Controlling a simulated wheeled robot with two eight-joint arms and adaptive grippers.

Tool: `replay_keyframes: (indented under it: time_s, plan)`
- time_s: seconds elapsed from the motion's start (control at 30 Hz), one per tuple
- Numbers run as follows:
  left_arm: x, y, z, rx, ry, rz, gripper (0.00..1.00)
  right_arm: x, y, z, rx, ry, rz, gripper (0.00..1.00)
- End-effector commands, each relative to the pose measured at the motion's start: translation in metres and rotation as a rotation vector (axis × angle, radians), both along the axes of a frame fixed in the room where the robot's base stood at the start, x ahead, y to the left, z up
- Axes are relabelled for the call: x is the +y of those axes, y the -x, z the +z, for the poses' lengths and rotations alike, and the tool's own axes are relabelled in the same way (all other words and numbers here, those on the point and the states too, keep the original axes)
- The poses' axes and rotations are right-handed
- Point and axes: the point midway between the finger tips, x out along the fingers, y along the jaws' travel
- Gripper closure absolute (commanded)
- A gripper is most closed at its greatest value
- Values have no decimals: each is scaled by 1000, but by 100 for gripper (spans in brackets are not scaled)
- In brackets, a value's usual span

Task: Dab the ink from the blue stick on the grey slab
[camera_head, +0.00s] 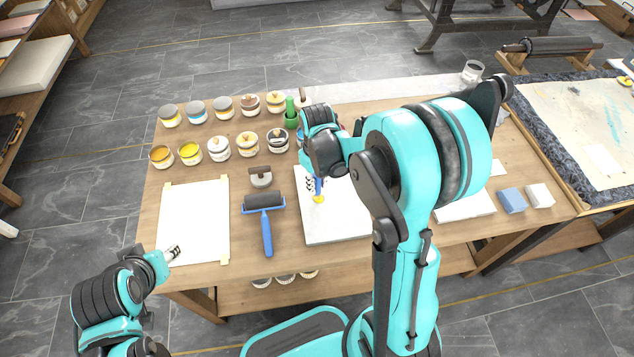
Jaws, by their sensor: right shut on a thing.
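The grey slab (335,228) lies flat on the table at its middle, pale and partly hidden behind my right arm. My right gripper (313,184) is over its upper left part, shut on the blue stick (319,187), which points downward. Yellow ink (318,199) shows at the stick's lower end; I cannot tell how much of it is on the slab. My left gripper (174,252) is low at the table's front left, near the corner of a white sheet. Its fingers are too small to tell open from shut.
A blue-handled roller (265,213) and a scraper (261,177) lie left of the slab. A taped white sheet (194,222) is further left. Several ink pots (190,153) stand behind, with a green bottle (291,112). A blue block (512,200) and a white block (540,195) sit right.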

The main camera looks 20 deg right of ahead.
Motion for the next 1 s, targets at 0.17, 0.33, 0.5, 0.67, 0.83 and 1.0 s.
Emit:
replay_keyframes:
  time_s: [0.17, 0.33, 0.5, 0.67, 0.83, 1.0]
  plan:
    - [0, 0, 15, 0, 0, 0, 60, 0, 0, 19, 0, 0, 0, 100]
    - [0, 0, 26, 0, 0, 0, 60, 0, 0, 34, -1, 0, 0, 100]
    - [0, 0, 37, 0, 0, 0, 60, 0, 0, 48, -1, 1, 0, 100]
    - [0, 0, 46, 0, 0, 0, 60, 0, 0, 60, -1, 1, 0, 100]
    - [0, 0, 46, 0, 0, 0, 60, 0, 0, 61, -1, 1, 0, 100]
    - [0, 0, 46, 0, 0, 0, 60, 0, 0, 60, -1, 1, 0, 100]
